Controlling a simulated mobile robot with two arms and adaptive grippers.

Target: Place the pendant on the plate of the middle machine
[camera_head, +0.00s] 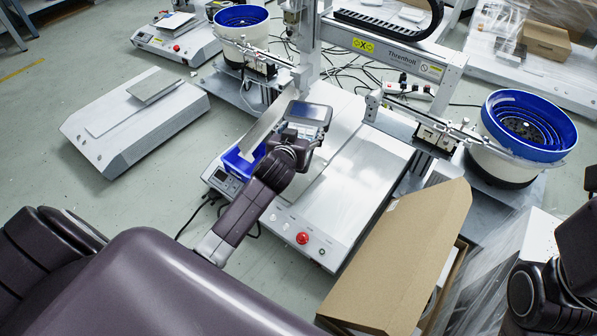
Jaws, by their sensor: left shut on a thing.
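The pendant (307,113), a grey handheld unit with a dark screen, is tilted with its screen up over the back half of the middle machine (345,215). My left gripper (295,138) is shut on the pendant's near end. The bright metal plate (355,160) of the middle machine lies below and to the right of the pendant. Whether the pendant touches the plate cannot be told; my gripper and wrist hide part of the plate. My right gripper is not in view; only dark parts of my right arm show at the right edge.
A blue bin (238,163) sits at the machine's left side, with a red button (302,238) at its front. The gantry (390,50) spans the back. Blue-rimmed feeder bowls (528,125) flank it. An open cardboard box (400,260) stands close at front right.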

